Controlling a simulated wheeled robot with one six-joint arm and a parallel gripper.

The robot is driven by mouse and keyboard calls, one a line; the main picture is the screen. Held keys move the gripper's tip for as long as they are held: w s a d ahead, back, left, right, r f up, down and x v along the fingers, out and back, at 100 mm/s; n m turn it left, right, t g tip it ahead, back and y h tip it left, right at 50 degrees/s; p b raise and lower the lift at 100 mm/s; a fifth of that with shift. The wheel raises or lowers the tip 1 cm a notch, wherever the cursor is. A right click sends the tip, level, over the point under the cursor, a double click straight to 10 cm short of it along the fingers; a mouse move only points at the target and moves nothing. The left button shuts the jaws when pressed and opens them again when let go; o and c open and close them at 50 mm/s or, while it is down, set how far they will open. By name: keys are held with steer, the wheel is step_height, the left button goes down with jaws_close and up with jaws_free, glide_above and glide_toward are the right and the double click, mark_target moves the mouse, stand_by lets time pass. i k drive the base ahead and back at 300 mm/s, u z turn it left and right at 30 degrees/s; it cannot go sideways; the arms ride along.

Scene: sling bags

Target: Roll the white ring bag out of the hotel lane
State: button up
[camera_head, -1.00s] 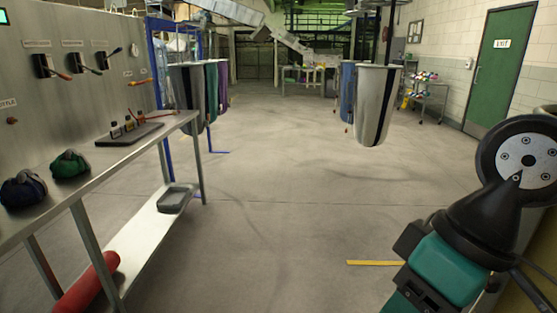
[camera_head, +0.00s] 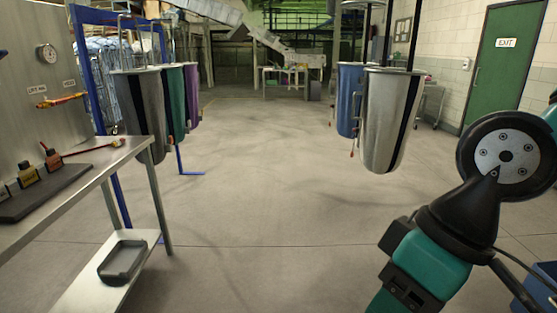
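Sling bags hang in two groups from overhead. On the right, a pale silver-white bag (camera_head: 391,120) with a dark vertical stripe hangs in front of a blue bag (camera_head: 350,95). On the left, a grey bag (camera_head: 141,108) hangs in front of a green bag (camera_head: 174,100) and a purple bag (camera_head: 192,97). No ring colour or lane label can be made out, so I cannot tell which bag is the white ring one. My teal and black arm shows at the lower right, well short of the bags. My gripper is not in view.
The floor (camera_head: 265,170) between the bag groups is clear. A green exit door (camera_head: 497,70) is at the right.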

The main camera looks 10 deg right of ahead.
mark_target(391, 97)
steer(key=z, duration=0.3)
steer(key=i, duration=2.4)
steer(key=u, duration=0.45)
steer(key=i, duration=0.7)
steer(key=z, duration=0.4)
